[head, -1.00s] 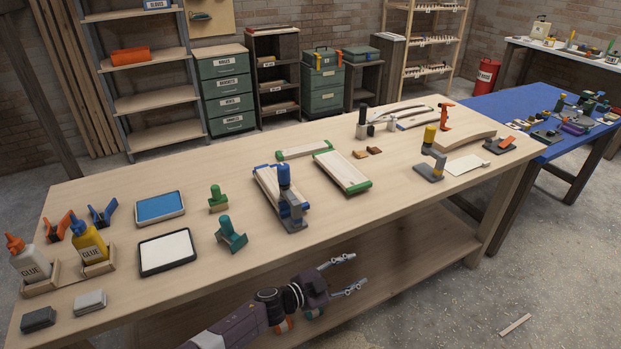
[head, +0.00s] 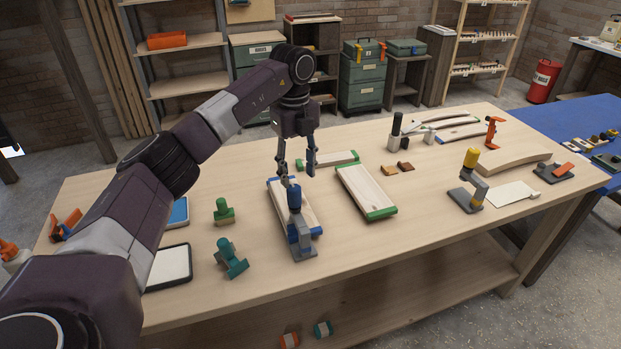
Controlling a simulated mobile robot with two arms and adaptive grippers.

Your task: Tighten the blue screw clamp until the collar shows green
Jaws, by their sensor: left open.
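The blue screw clamp (head: 302,245) stands upright on the workbench, with a blue knob (head: 294,197) on top and a grey base. It is at the near end of a pale board (head: 308,207) with blue ends. I cannot make out the collar's colour. My left gripper (head: 297,177) points down above the knob, its two fingers apart and empty. One fingertip looks close to the top of the knob; I cannot tell whether they touch. My right gripper is not in view.
A green-ended board (head: 363,190) lies right of the clamp. A teal clamp (head: 231,259) and a green clamp (head: 223,211) stand to its left. A yellow-topped clamp (head: 470,180) is farther right. The wooden workbench (head: 400,229) is bare in front of the boards.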

